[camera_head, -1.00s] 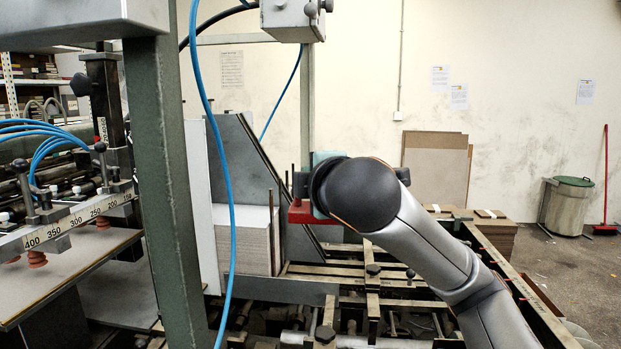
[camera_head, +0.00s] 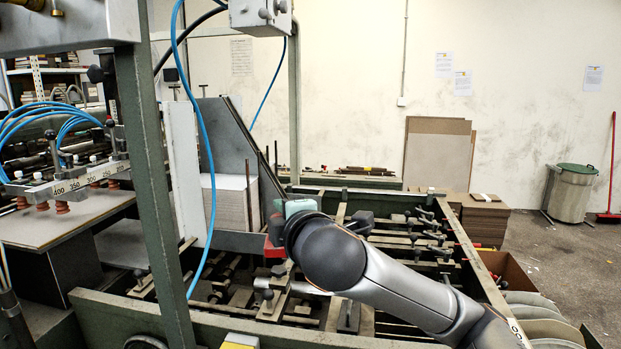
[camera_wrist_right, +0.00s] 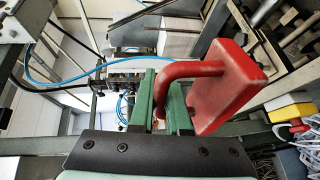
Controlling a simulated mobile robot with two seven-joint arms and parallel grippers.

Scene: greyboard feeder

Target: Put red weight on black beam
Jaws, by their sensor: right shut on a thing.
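The red weight (camera_wrist_right: 228,88) is a block with a bent red handle. In the right wrist view, my right gripper's green fingers (camera_wrist_right: 160,100) are shut on the handle, and the block hangs out to the right. In the head view, my right gripper (camera_head: 287,212) is largely hidden behind my dark round wrist, and a small part of the red weight (camera_head: 273,247) shows beside it, in front of the board stack. It looks held above the machine bed. I cannot tell which of the many dark bars is the black beam. My left gripper is in neither view.
A grey board stack (camera_head: 231,202) stands against a sloping dark plate (camera_head: 228,130). A green post (camera_head: 153,190) and a blue hose (camera_head: 203,140) stand in front on the left. Green machine rails (camera_head: 240,318) frame the bed. A yellow box (camera_wrist_right: 290,112) shows in the wrist view.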

